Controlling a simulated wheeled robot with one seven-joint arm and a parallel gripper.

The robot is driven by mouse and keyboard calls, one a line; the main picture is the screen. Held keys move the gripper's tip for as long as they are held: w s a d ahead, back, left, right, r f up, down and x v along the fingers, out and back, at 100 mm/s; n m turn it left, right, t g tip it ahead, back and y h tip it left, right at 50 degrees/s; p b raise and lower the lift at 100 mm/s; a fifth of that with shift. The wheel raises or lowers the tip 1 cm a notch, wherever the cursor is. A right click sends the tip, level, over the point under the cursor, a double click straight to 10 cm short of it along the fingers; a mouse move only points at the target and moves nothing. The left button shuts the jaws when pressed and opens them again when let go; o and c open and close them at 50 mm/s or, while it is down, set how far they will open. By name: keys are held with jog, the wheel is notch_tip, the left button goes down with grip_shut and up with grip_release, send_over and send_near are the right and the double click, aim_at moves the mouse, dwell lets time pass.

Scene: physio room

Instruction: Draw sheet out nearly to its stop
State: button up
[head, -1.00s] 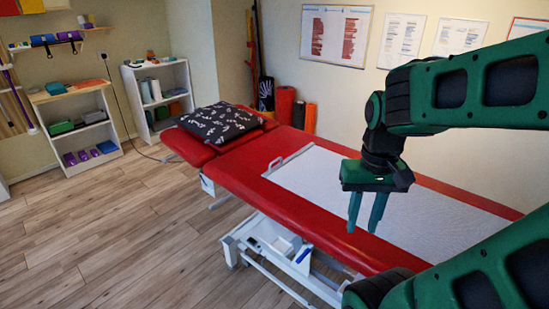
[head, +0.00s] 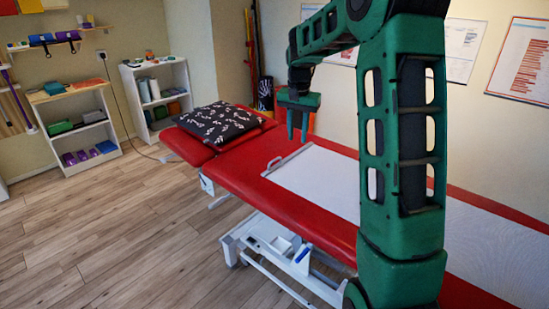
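The white sheet (head: 325,178) lies flat along the red treatment table (head: 285,207). Its far left end carries a small grey handle bar (head: 274,163). Part of the sheet is hidden behind my arm, and it shows again at the lower right. My gripper (head: 297,138) hangs with its fingers pointing down, above and a little right of the handle in the picture. Two separate fingers show with a gap between them and nothing in it. It appears clear of the handle.
A black patterned pillow (head: 217,124) lies on the table's head end. White shelves (head: 157,97) stand by the back wall. A white undercarriage (head: 265,243) is below the table. The wooden floor (head: 130,225) at left is clear.

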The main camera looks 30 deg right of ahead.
aim_at(274, 160)
jog(key=w+d+f+m+t+y, duration=0.1)
jog(key=w+d+f+m, duration=0.1)
jog(key=w+f, duration=0.5)
jog(key=w+d+f+m+y, duration=0.1)
jog(key=w+f, duration=0.1)
jog(key=w, duration=0.8)
jog(key=w+f, duration=0.1)
jog(key=f, duration=0.6)
jog(key=w+f, duration=0.1)
jog(key=f, duration=0.3)
jog(key=shift+w+a, duration=0.3)
jog(key=shift+w, duration=0.05)
jog(key=c, duration=0.7)
jog(key=shift+w, duration=0.1)
grip_shut()
